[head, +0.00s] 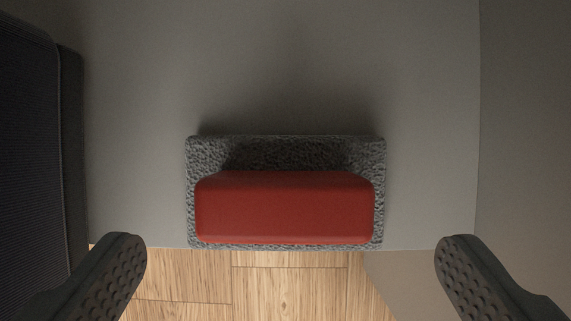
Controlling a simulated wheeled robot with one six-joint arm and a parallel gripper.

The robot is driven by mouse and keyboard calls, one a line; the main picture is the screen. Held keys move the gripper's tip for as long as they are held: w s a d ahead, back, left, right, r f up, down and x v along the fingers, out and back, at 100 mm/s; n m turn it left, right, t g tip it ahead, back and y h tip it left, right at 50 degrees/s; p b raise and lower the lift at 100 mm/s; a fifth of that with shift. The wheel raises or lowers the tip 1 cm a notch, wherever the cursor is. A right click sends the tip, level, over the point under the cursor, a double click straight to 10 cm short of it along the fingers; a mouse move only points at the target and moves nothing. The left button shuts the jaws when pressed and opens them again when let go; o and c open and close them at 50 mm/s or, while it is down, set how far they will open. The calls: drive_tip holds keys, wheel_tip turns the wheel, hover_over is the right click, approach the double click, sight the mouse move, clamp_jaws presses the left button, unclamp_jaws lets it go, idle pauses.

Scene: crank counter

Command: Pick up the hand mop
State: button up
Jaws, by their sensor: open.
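The hand mop has a grey textured pad (290,152) with a red block-shaped handle (285,208) on top. It lies flat on a grey surface, at the surface's near edge, in the middle of the head view. My gripper (290,262) is open, with one dark fingertip at the lower left and one at the lower right. The fingers are spread wider than the mop and nothing is between them that I can see touching. The mop's underside is hidden.
The grey counter surface (285,60) is bare behind and on both sides of the mop. A dark ribbed object (30,150) stands along the left edge. A grey-brown panel (530,130) is on the right. Wooden floor (285,285) shows below the near edge.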

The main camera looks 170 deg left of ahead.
sight(284, 222)
drive_tip(key=shift+x, duration=2.7)
drive_tip(key=shift+a, duration=0.15)
drive_tip(key=c, duration=1.2)
drive_tip(key=shift+o, duration=0.2)
drive_tip(key=shift+r, duration=5.05)
